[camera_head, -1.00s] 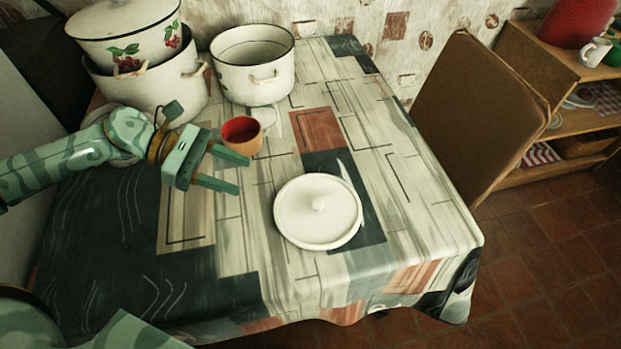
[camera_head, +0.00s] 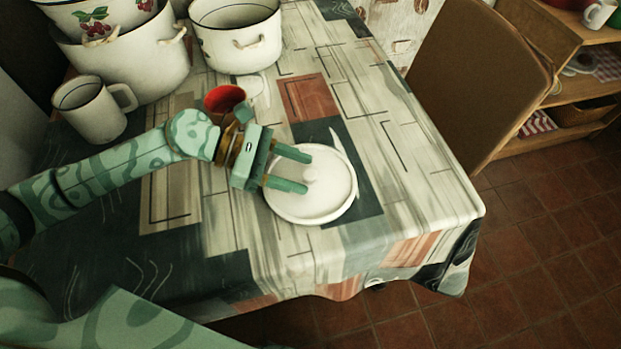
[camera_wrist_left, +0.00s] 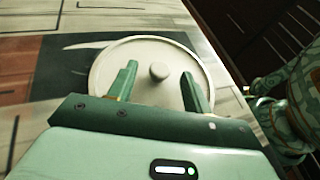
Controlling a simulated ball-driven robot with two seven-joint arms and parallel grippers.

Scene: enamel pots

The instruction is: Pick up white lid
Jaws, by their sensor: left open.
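The white lid (camera_head: 322,200) lies on the table, knob up, in the head view. In the left wrist view the lid (camera_wrist_left: 150,93) shows with its round knob (camera_wrist_left: 158,72) near the middle. My left gripper (camera_head: 308,171) is open and empty. Its fingers reach over the left part of the lid, pointing at the knob. In the wrist view the left gripper's fingertips (camera_wrist_left: 158,70) stand on either side of the knob, apart from it. How high the fingers are above the lid is hard to tell.
A red-brown cup (camera_head: 222,99) stands close behind my left gripper. A white mug (camera_head: 92,112), an open white pot (camera_head: 237,40) and a larger pot (camera_head: 130,65) stand at the back left. A brown chair (camera_head: 478,80) is at the right edge.

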